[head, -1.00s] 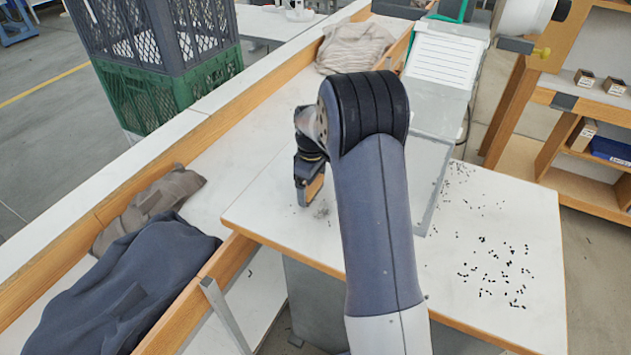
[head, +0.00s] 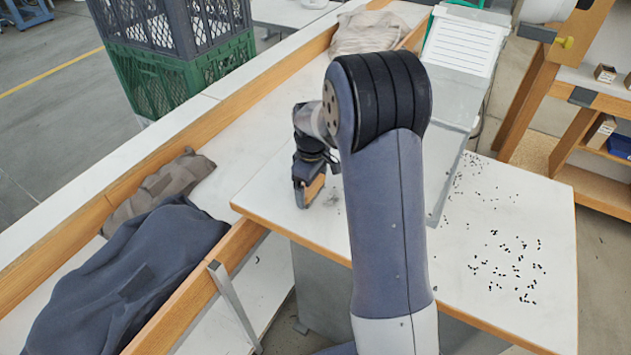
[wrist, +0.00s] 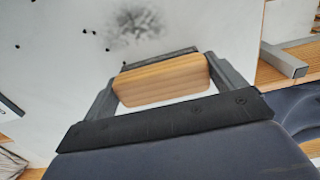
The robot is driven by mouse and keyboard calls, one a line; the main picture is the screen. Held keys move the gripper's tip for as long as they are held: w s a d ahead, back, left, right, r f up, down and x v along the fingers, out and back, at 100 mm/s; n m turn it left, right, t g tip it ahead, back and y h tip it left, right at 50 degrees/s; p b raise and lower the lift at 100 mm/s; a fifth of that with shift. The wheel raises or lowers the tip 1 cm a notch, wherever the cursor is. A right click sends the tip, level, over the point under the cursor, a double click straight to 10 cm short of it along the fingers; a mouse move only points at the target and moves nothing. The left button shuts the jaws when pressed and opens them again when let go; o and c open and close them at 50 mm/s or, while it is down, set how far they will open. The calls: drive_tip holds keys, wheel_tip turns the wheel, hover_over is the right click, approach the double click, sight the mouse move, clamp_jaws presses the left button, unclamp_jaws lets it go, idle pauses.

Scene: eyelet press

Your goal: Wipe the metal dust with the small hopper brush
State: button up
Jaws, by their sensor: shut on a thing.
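The small brush (head: 314,188) has a wooden block, seen clearly in the wrist view (wrist: 160,80). My gripper (wrist: 167,82) is shut on this block, with one finger at each end. In the head view, my gripper (head: 307,183) is low over the left part of the white table. A grey smudge of metal dust (wrist: 136,25) lies on the table just beyond the brush in the wrist view. In the head view, the dust (head: 335,196) is just right of the brush, partly hidden by my arm. I cannot tell whether the bristles touch the table.
Several black bits (head: 508,268) are scattered on the right of the table (head: 470,318). A grey machine with a white slatted panel (head: 460,45) stands at the back. A wood-edged bench with a dark cloth bag (head: 130,270) and brown bags runs along the left.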

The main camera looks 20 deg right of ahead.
drive_tip(key=shift+s+a, duration=1.95)
wheel_tip(320, 180, up, 6)
drive_tip(key=p, duration=0.4)
drive_tip(key=shift+w+r, duration=0.1)
drive_tip(key=shift+r, duration=0.05)
wheel_tip(320, 180, up, 3)
drive_tip(key=shift+f+p, duration=0.1)
drive_tip(key=shift+p, duration=1.1)
drive_tip(key=shift+d, duration=0.2)
